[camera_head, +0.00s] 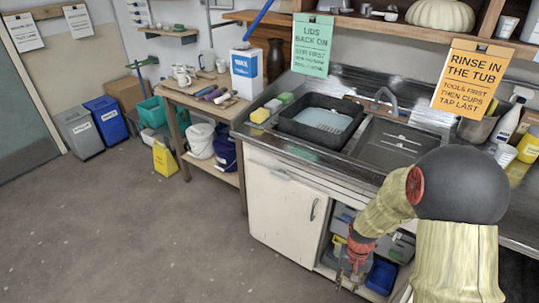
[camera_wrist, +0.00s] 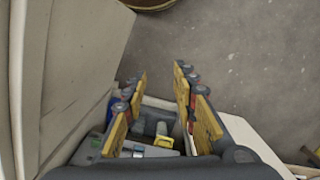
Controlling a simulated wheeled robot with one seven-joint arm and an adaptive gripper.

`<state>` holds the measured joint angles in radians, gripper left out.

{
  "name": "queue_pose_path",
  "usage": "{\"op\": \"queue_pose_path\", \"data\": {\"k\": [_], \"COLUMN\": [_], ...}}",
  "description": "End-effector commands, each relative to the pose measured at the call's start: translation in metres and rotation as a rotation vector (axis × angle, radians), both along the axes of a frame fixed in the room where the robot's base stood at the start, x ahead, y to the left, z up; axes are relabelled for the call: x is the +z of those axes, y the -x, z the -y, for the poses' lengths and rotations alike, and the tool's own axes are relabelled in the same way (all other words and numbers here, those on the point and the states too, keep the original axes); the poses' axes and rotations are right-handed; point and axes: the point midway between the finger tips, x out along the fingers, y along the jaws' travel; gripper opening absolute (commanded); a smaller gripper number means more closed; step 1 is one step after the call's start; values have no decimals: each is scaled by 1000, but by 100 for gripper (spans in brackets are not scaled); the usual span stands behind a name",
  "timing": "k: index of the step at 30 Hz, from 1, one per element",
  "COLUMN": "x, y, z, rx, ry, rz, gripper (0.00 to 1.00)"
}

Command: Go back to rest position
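My gripper (camera_head: 349,276) hangs low in the head view, in front of the open cupboard below the sink counter, pointing down. In the wrist view my gripper (camera_wrist: 160,73) has its two yellow-padded fingers apart, with only the floor between the tips. I see nothing held. My arm crosses the right side of the head view and hides part of the counter and cupboard.
The cupboard holds a blue bin (camera_head: 381,276) and grey boxes close to my gripper. The white cupboard door (camera_head: 287,210) is left of it. A black tub (camera_head: 322,122) sits by the sink. A yellow floor sign (camera_head: 165,159) stands left; the floor between is clear.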

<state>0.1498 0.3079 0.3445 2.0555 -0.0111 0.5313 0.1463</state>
Motion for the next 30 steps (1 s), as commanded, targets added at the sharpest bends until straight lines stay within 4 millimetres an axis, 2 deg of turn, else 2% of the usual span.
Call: {"op": "queue_pose_path", "data": {"k": [1, 3, 12, 18, 21, 30], "x": [28, 59, 174, 234, 261, 340], "y": [7, 21, 82, 117, 128, 147], "z": [-4, -9, -30, -42, -47, -58], "rx": [27, 64, 181, 216, 227, 262], "ry": [-1, -5, -6, 8, 20, 57], "rz": [5, 2, 49, 144, 221, 493], "gripper": [28, 28, 28, 28, 28, 28]}}
